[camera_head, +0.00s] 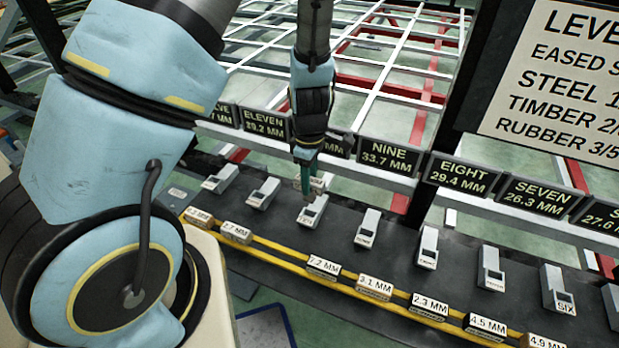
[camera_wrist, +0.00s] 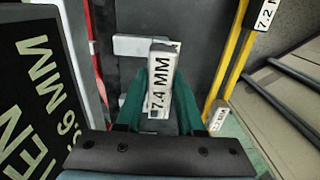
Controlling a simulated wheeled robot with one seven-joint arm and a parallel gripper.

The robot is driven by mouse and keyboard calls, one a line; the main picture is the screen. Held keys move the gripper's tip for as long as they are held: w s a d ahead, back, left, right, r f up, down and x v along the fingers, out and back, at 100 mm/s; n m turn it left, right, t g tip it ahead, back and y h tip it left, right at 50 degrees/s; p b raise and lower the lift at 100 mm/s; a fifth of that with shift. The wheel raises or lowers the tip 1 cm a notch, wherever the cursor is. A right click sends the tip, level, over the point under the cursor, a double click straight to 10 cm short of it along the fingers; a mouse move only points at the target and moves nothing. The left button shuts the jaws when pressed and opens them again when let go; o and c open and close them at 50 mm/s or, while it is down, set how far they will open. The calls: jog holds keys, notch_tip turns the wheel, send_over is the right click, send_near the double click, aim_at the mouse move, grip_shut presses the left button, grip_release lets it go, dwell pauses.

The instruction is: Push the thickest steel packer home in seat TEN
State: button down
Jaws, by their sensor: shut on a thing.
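My gripper (camera_head: 307,180) reaches down from above at seat TEN (camera_head: 313,212), between the ELEVEN and NINE positions. In the wrist view, its green fingers (camera_wrist: 160,110) are shut on a steel packer (camera_wrist: 163,70) marked 7.4 MM. The packer's labelled face points toward the camera. A pale seat block (camera_wrist: 130,45) lies just beyond it; I cannot tell how far the packer is inside the seat. The TEN sign (camera_wrist: 35,90) shows in part at the left of the wrist view, and my gripper hides most of it in the head view.
A yellow-railed rack (camera_head: 345,277) along the front holds several labelled packers, including a 7.2 MM one (camera_head: 322,267). Other seats, such as the one at NINE (camera_head: 368,228), line the dark beam. Signs (camera_head: 389,157) and the red and white chassis frame stand behind.

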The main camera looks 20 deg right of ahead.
aim_at(310, 201)
jog(key=shift+f+b, duration=1.25)
jog(key=shift+f, duration=0.8)
jog(key=shift+p, duration=0.65)
jog(key=shift+f+b, duration=2.05)
jog(key=shift+f, duration=0.7)
jog(key=shift+c, duration=2.2)
grip_release()
jog(key=shift+r, duration=0.1)
notch_tip(310, 201, up, 11)
jog(key=shift+f+p, duration=0.15)
jog(key=shift+p, duration=1.1)
